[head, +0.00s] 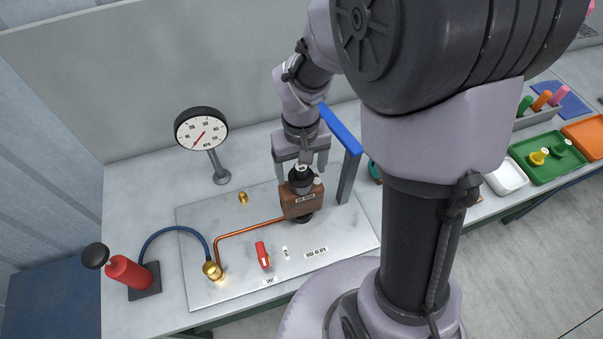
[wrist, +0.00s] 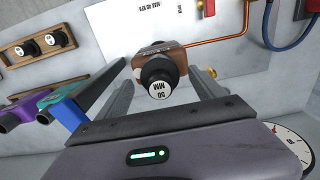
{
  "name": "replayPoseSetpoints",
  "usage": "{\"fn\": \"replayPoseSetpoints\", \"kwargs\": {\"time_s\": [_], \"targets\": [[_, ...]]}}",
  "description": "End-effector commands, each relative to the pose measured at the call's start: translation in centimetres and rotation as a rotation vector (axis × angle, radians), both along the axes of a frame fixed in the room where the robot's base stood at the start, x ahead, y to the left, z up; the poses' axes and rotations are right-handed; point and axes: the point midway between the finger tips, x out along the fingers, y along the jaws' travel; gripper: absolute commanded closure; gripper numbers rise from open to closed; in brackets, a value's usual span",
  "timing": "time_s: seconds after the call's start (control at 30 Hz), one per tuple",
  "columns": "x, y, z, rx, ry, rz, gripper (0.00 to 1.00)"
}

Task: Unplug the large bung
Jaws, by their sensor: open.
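A black bung (head: 301,178) with a white top sits in the brown block (head: 300,206) on the metal plate. In the wrist view the same bung (wrist: 158,80) shows a "50 MM" label, and the brown block (wrist: 152,50) lies beyond it. My gripper (head: 301,169) is above the block, pointing down, with its fingers apart on either side of the bung. In the wrist view my gripper (wrist: 164,90) is open, with the bung between the fingers and visible gaps to each. Nothing is held.
A blue-topped bar (head: 341,130) stands close right of my gripper. A copper pipe (head: 250,226) runs left from the block, near a red valve handle (head: 262,254). A gauge (head: 201,130) and red pump (head: 128,272) stand left. A rack with black bungs (wrist: 38,45) shows in the wrist view.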

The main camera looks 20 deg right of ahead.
Motion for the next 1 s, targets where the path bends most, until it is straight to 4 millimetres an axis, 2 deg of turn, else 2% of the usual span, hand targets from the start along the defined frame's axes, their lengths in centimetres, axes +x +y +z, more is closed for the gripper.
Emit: {"fn": "replayPoseSetpoints", "kwargs": {"time_s": [0.7,1.0], "targets": [[0.0,0.0,-0.01,0.0,0.0,0.0,0.22],[0.0,0.0,-0.01,0.0,0.0,0.0,0.81]]}}
